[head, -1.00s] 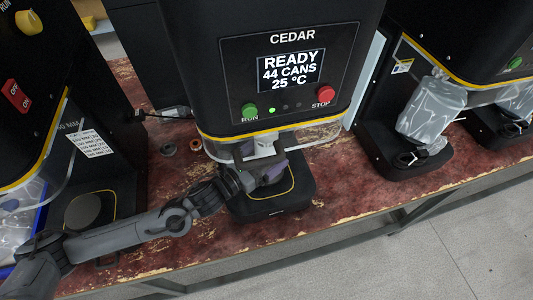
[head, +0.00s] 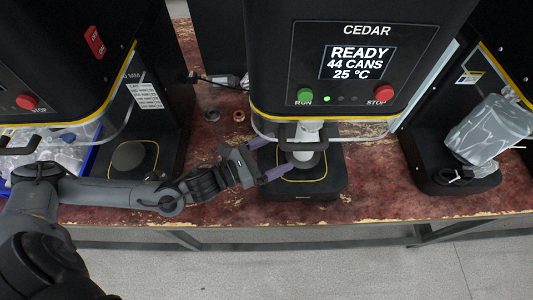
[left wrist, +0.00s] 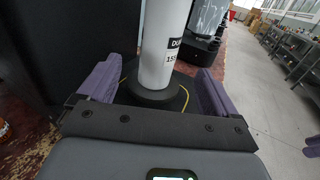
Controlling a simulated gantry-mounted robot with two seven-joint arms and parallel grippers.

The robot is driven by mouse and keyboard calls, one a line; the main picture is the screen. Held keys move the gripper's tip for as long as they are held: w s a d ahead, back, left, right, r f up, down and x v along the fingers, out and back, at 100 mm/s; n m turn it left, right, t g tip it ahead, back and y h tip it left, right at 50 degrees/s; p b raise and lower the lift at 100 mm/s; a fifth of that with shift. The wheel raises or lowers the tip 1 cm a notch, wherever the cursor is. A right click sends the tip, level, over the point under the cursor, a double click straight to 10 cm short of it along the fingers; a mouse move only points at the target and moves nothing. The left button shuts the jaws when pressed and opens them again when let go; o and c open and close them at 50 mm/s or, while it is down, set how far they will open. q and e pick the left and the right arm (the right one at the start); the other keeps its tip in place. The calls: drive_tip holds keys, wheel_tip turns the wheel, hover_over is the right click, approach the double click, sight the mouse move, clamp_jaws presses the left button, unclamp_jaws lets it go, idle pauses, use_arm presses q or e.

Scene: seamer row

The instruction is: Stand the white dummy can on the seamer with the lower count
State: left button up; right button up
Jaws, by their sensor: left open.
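The white dummy can (head: 306,152) stands upright on the round black plate of the CEDAR seamer (head: 343,178), whose screen (head: 358,63) reads READY, 44 CANS, 25 °C. In the left wrist view the can (left wrist: 163,45) shows part of a black-lettered label, and its base rests on the black disc (left wrist: 152,95) inside a yellow outline. My left gripper (head: 279,155) is open, with its purple fingers to the left of the can in the head view. In the wrist view the can is ahead, between the two fingers and apart from both.
Another seamer on the left has an empty round plate (head: 128,156); its count is not visible. Two small rings (head: 239,115) lie on the worn red bench (head: 225,210) behind my gripper.

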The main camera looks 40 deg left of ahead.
use_arm(q)
drive_tip(key=shift+v, duration=1)
